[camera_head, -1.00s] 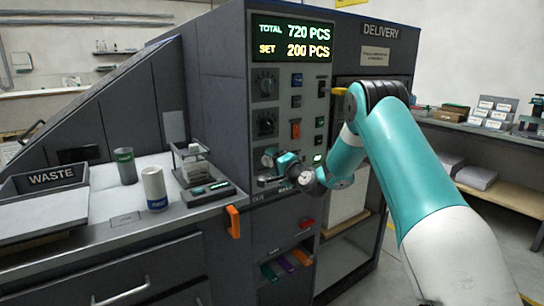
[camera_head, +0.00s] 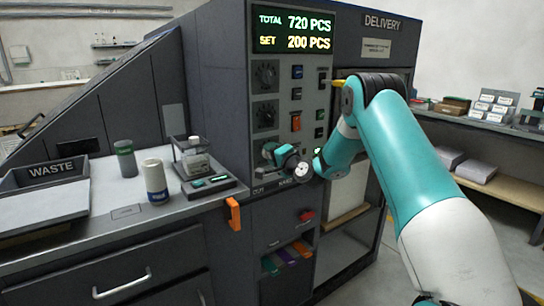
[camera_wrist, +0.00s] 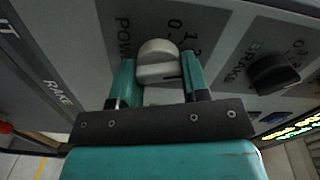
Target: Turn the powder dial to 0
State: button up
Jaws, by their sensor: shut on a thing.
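The powder dial (camera_wrist: 158,54) is a pale grey round knob with a raised grip bar, on the grey panel in the wrist view. Its printed label, partly cut off, starts "POW", with small numbers beside the knob. My gripper (camera_wrist: 157,77) has one teal finger on each side of the knob and is shut on it. I cannot tell which number the dial points to. In the head view my gripper (camera_head: 270,151) is at the lower part of the control panel and hides the dial.
A black brake dial (camera_wrist: 274,74) sits beside it in the wrist view. Two dark dials, the upper one (camera_head: 265,75) and the lower one (camera_head: 265,116), are above my gripper. The display (camera_head: 293,31) reads total 720, set 200. An orange handle (camera_head: 233,215) sticks out below.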

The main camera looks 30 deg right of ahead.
jog(key=n+b, duration=0.1)
jog(key=b, duration=0.1)
jog(key=n+b, duration=0.1)
jog(key=b, duration=0.1)
jog(key=shift+f+n, duration=0.3)
jog(key=n+b, duration=0.3)
jog(key=b, duration=0.2)
jog(key=shift+a+n, duration=0.1)
jog(key=shift+n, duration=0.2)
jog(key=n+b, duration=0.3)
jog(key=b, duration=0.2)
jog(key=shift+r+n, duration=0.2)
jog(key=shift+n, duration=0.2)
jog(key=shift+a+r+n+b, duration=0.15)
jog(key=shift+n+b, duration=0.55)
jog(key=shift+b, duration=0.35)
jog(key=shift+r, duration=0.1)
jog(key=o, duration=0.9)
jog(key=s+b, duration=0.1)
jog(key=s, duration=0.4)
jog(key=s+b, duration=0.1)
jog(key=s, duration=0.5)
jog(key=s+b, duration=0.1)
jog(key=s, duration=0.5)
jog(key=shift+s+d, duration=0.25)
jog(key=shift+d, duration=0.1)
